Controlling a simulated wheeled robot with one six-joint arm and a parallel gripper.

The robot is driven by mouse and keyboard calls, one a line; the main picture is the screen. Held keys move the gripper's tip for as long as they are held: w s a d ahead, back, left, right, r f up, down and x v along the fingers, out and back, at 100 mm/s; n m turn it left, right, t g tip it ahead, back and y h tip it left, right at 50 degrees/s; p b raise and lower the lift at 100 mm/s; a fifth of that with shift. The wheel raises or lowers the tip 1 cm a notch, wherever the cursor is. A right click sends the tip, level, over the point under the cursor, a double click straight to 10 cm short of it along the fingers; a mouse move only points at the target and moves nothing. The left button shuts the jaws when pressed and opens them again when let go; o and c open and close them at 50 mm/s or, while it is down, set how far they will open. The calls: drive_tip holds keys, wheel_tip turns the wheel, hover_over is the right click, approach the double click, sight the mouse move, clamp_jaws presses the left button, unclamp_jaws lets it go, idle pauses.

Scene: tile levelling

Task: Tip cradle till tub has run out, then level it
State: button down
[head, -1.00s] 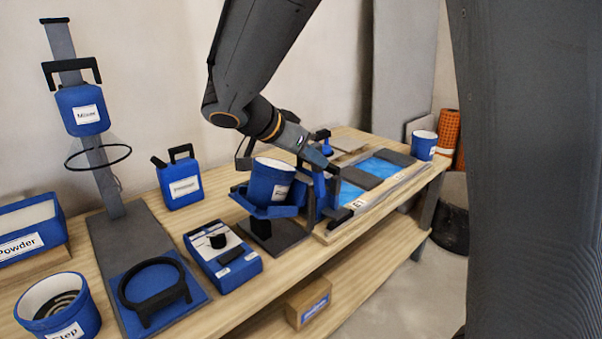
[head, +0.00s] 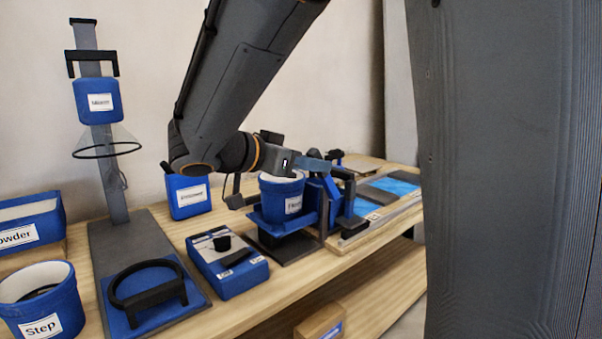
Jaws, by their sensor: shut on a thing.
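The blue tub (head: 282,196) with a white rim and a small label sits in the blue cradle (head: 285,222) on a dark base plate. The tub and cradle look close to level. What is inside the tub cannot be made out. My gripper (head: 340,180) comes in from above, at the right side of the cradle. It is shut on the cradle's handle, which its fingers largely hide. To the right lies the panel with bright blue patches and grey tiles (head: 383,190).
A mixer stand (head: 101,100), a jug (head: 187,196), a powder box (head: 30,222), a Step bucket (head: 40,300), a ring holder (head: 148,290) and a blue device (head: 228,265) stand left of the cradle. A cardboard box (head: 322,322) is on the lower shelf.

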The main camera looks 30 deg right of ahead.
drive_tip(key=shift+f, duration=0.1)
idle(0.5)
drive_tip(key=c, duration=1.6)
unclamp_jaws()
drive_tip(key=shift+c, duration=0.2)
drive_tip(key=shift+a, duration=0.1)
drive_tip(key=v, duration=0.7)
drive_tip(key=shift+a+p, duration=0.35)
drive_tip(key=shift+p, duration=0.1)
drive_tip(key=shift+s, duration=0.1)
